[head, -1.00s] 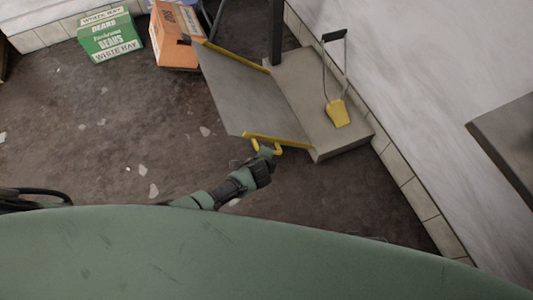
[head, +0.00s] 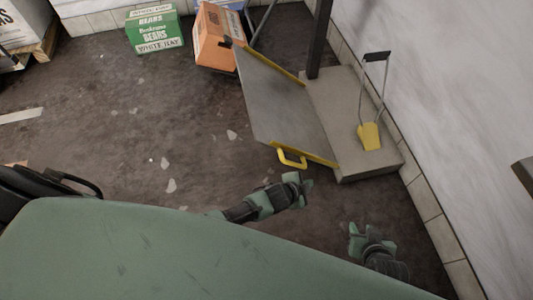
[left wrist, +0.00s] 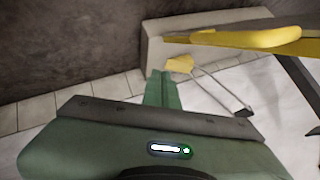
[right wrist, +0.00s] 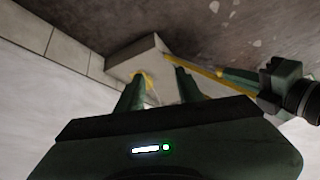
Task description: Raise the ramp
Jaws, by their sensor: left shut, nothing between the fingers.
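The ramp (head: 275,100) is a grey plate with yellow side edges, joined along its right side to a low concrete platform (head: 345,160). I cannot tell its exact slope. A yellow handle (head: 291,159) is on its near edge; the yellow edge (left wrist: 230,39) is close in the left wrist view. My left gripper (head: 303,187) is just below the handle in the head view, apart from it, its fingers (left wrist: 162,88) together and empty. My right gripper (head: 368,236) is lower right, in front of the platform, its fingers (right wrist: 160,92) spread and empty.
A yellow dustpan (head: 369,136) with a long handle stands on the platform by the white wall (head: 450,90). A dark post (head: 319,40) rises at the platform's back. Orange (head: 215,35) and green (head: 154,30) boxes stand beyond. Floor left of the ramp is mostly clear.

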